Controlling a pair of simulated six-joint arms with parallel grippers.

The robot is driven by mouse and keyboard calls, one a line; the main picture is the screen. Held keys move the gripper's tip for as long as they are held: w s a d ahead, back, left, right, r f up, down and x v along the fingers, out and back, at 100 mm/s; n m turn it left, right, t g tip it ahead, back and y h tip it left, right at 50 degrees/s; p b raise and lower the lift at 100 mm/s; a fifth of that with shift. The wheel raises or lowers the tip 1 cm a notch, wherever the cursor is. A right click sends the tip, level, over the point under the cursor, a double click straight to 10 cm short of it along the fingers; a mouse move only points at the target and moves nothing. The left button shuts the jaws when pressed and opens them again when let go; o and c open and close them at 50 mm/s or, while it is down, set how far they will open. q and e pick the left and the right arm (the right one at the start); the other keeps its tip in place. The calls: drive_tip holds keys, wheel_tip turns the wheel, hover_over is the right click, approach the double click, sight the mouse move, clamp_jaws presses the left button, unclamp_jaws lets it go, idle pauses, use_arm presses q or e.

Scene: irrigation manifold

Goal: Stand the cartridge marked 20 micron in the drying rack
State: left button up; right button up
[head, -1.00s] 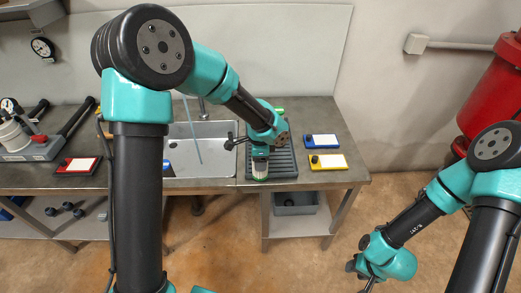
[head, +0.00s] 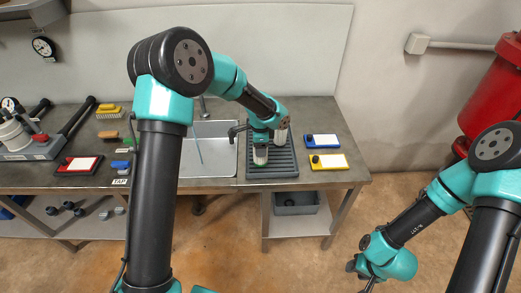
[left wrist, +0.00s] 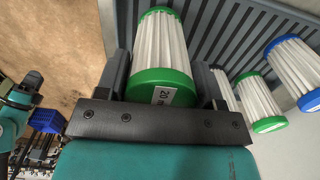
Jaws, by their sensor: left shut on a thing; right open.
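The held cartridge (left wrist: 160,45) is white and pleated with a green end cap. Its label (left wrist: 163,95) reads 20, turned over in the left wrist view. My left gripper (head: 260,143) is shut on it, a finger on each side. In the head view this cartridge (head: 260,156) hangs upright over the front left of the dark slatted drying rack (head: 286,169). I cannot tell whether it touches the rack. Another green-capped cartridge (left wrist: 258,103) and a blue-capped one (left wrist: 292,70) show to the right in the left wrist view. My right gripper (head: 362,273) is open and empty, low at right.
A sink (head: 222,165) lies left of the rack. A blue tray (head: 322,141) and a yellow tray (head: 328,162) lie to its right, a red tray (head: 78,165) far left. A grey bin (head: 295,203) sits on the shelf below. Bare bench shows near the right edge.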

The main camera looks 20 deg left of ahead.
use_arm(q)
drive_tip(key=shift+f, duration=0.95)
drive_tip(key=shift+f, duration=0.1)
drive_tip(key=o, duration=1)
wheel_tip(320, 180, up, 12)
drive_tip(key=shift+r, duration=0.1)
